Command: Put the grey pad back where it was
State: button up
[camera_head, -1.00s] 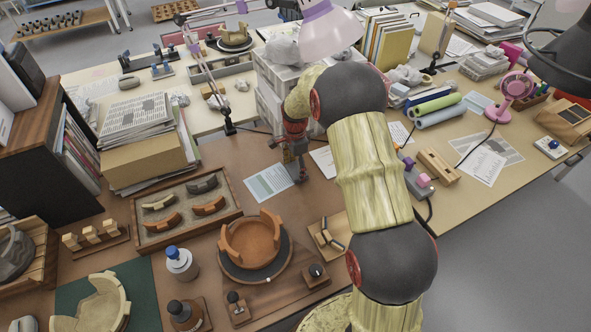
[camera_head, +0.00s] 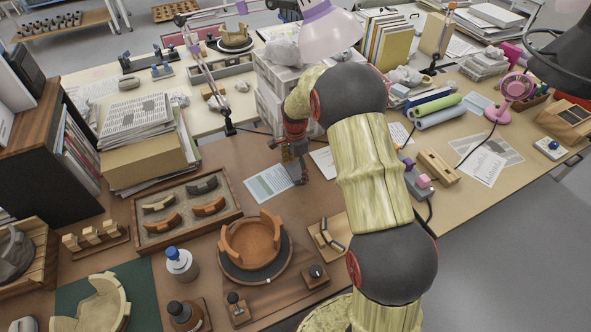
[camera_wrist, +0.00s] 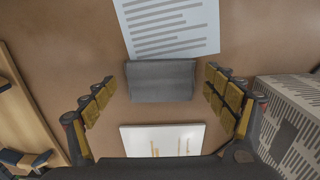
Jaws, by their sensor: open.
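The grey pad (camera_wrist: 162,80) is a plain dark grey block lying on the brown tabletop in the wrist view. Its far edge borders a printed sheet. My gripper (camera_wrist: 160,82) is open, with one finger set on each side of the pad and a gap on both sides. The fingers do not appear to touch it. In the head view my gripper (camera_head: 298,168) is low over the brown table beside the printed sheet (camera_head: 269,183). I cannot make out the pad clearly there, as my gripper covers that spot.
A white card (camera_wrist: 163,140) lies nearer my wrist than the pad. A wooden tray of curved sherds (camera_head: 143,238) and a turntable (camera_head: 268,278) with a partly built brown pot stand left and in front. A printed-paper-covered stack (camera_wrist: 291,120) is close on the right.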

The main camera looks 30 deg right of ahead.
aim_at(295, 172)
notch_tip(295, 172, up, 8)
jog(key=p, duration=0.2)
jog(key=shift+f+p, duration=0.25)
jog(key=shift+p, duration=0.1)
jog(key=s+a+r+n+t, duration=0.1)
jog(key=s+a+r+n, duration=0.3)
jog(key=r, duration=0.5)
jog(key=s+a+r+n+t, duration=0.1)
jog(key=s+a+r+n, duration=0.15)
jog(key=s+r, duration=0.5)
jog(key=s+a+r+n+t, duration=0.1)
jog(key=s+a+r+n, duration=0.1)
jog(key=s, duration=0.5)
jog(key=s+a+r+n+t, duration=0.1)
jog(key=s+a+r+n, duration=0.1)
jog(key=s+r+n, duration=0.2)
jog(key=s+a+r+n+t, duration=0.1)
jog(key=s+n, duration=0.4)
jog(key=s, duration=0.5)
jog(key=shift+s+a+r+t, duration=0.3)
jog(key=shift+s+a+r, duration=0.15)
jog(key=shift+r, duration=0.5)
jog(key=shift+w+n, duration=0.1)
jog(key=shift+n, duration=0.15)
jog(key=shift+c, duration=0.8)
